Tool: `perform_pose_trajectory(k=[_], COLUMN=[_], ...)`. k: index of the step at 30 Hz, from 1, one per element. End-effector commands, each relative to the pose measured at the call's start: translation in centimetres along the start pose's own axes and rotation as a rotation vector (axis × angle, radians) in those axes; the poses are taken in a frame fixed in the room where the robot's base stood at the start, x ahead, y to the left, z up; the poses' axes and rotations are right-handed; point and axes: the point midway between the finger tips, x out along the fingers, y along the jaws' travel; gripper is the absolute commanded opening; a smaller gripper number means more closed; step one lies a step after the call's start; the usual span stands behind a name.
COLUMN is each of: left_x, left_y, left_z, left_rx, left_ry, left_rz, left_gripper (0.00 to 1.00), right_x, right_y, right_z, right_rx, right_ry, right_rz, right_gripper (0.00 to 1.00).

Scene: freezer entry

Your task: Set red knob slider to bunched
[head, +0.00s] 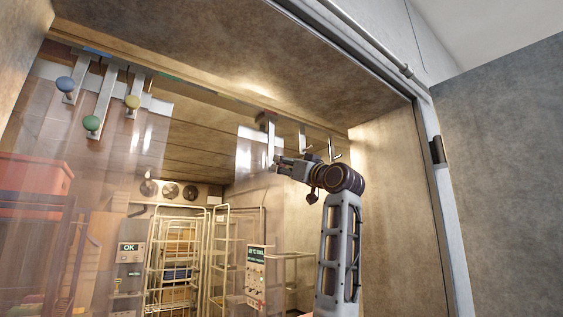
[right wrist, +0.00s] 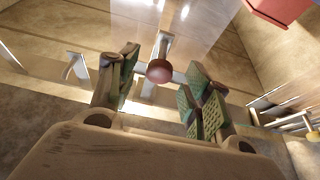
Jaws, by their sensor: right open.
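The red knob (right wrist: 159,71) shows in the right wrist view as a dark red ball on a metal slider plate (right wrist: 163,44). My right gripper (right wrist: 160,88) is open, with its green-padded fingers on either side of the knob; a gap shows on each side and the jaws are not closed on it. In the head view, my right gripper (head: 277,162) is raised to the hanging sliders below the overhead rail (head: 210,88), and I cannot make out the red knob there. My left gripper is in neither view.
Blue (head: 66,84), green (head: 92,123) and yellow (head: 132,102) knobs hang on sliders at the left. Clear strip curtain hangs below them. Bare hooks (head: 333,150) are right of my gripper. Red crates (head: 32,185) and a wire rack (head: 178,250) stand beyond.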

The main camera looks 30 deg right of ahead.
Motion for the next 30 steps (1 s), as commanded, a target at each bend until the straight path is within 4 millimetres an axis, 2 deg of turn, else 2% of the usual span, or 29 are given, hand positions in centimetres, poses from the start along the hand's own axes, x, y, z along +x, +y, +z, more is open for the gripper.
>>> perform_pose_trajectory(k=[9,23,30], left_x=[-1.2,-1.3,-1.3], left_y=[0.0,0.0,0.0], left_z=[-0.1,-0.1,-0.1], left_rx=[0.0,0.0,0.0], left_ry=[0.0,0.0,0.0], left_rz=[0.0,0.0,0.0], left_gripper=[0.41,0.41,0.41], right_x=[2.5,3.0,3.0], right_y=[0.0,0.0,0.0], right_z=[-0.1,0.0,0.0], right_rx=[0.001,0.0,0.0], right_ry=[0.0,0.0,0.0], right_rz=[0.0,0.001,0.001], right_gripper=[0.49,0.49,0.2])
